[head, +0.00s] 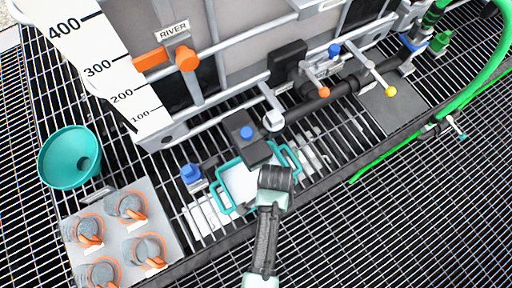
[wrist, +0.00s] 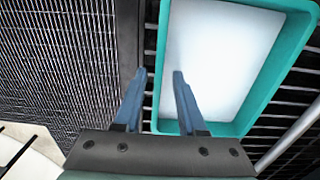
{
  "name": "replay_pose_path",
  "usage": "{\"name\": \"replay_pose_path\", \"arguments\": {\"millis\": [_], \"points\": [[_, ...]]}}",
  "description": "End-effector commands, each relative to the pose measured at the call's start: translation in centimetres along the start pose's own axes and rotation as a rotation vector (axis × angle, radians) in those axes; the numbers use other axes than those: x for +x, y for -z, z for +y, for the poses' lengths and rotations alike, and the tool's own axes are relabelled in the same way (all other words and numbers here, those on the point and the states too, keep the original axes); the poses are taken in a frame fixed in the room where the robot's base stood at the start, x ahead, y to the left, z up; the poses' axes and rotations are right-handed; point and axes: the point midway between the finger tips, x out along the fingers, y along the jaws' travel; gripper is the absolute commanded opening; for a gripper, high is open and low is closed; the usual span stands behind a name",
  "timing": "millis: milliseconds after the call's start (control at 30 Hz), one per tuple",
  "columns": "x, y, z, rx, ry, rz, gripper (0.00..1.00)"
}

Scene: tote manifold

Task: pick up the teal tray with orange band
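The teal tray (head: 291,160) lies at the foot of the tote with a handle at each end and a pale inside. In the wrist view the tray (wrist: 285,52) fills the upper right. I see no orange band on it. My gripper (wrist: 160,75) is open and empty. Its fingertips appear on either side of the tray's left wall in the wrist view, one outside and one over the pale inside. I cannot tell how far above the wall they are. In the head view my arm covers part of the tray and hides the fingertips.
A dark pipe (head: 318,103) runs behind on the right. A teal funnel (head: 62,160) and a plate of orange-ringed couplings (head: 150,210) are left. Open grating lies in front.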

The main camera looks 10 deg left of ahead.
Motion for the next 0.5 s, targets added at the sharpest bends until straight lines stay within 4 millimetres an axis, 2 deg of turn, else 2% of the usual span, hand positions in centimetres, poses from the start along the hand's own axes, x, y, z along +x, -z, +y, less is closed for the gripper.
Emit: {"name": "replay_pose_path", "arguments": {"millis": [100, 333, 367, 500], "points": [[0.84, 0.02, -0.02, 0.000, 0.001, 0.001, 0.40], [0.95, 0.02, -0.01, 0.000, 0.001, 0.001, 0.40], [0.95, 0.02, 0.00, 0.000, 0.001, 0.001, 0.38], [0.94, 0.02, 0.00, 0.000, 0.001, 0.001, 0.13]]}}
